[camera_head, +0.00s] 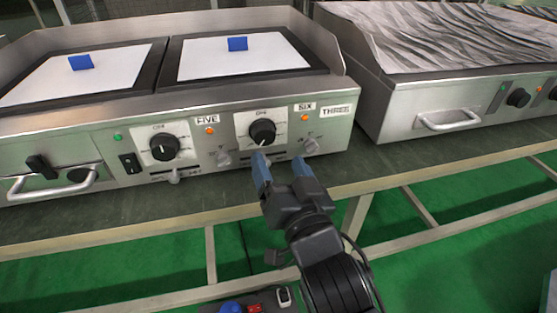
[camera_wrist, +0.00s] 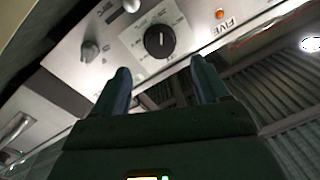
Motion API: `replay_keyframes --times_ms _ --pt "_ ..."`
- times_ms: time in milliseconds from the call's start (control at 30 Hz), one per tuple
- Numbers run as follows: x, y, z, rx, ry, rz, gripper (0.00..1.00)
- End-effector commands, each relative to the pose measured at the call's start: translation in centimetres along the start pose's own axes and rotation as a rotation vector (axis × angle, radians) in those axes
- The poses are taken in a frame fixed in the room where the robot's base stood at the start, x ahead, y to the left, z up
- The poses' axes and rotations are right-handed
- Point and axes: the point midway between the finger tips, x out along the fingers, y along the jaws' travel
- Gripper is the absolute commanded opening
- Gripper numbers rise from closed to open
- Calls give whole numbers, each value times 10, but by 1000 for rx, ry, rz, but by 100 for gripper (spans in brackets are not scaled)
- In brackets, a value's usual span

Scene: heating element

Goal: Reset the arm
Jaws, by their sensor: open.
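My gripper (camera_head: 279,166) is open and empty, with its two blue fingers spread. In the head view it is in front of the heating element's (camera_head: 222,141) control panel, just below the right black knob (camera_head: 262,132) and the FIVE, SIX and THREE labels. Whether a fingertip touches the panel cannot be told. In the wrist view my gripper (camera_wrist: 160,85) shows both fingers apart at the middle, with a black knob (camera_wrist: 159,41) on its white dial plate beyond the gap. Nothing is between the fingers.
Another black knob (camera_head: 164,147) and a silver handle (camera_head: 52,186) are on the panel to the left. A second griddle (camera_head: 447,88) with a handle (camera_head: 448,120) stands at the right. The bench (camera_head: 405,163) runs below, with open green floor (camera_head: 470,262) in front.

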Motion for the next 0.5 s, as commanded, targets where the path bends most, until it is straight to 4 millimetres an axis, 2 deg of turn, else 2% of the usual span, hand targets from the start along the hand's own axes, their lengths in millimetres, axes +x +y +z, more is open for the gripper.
replay_keyframes --times_ms 367,500 --pt "-2 2 2 -2 -2 2 74" --pt "-27 19 14 -20 -17 23 74"
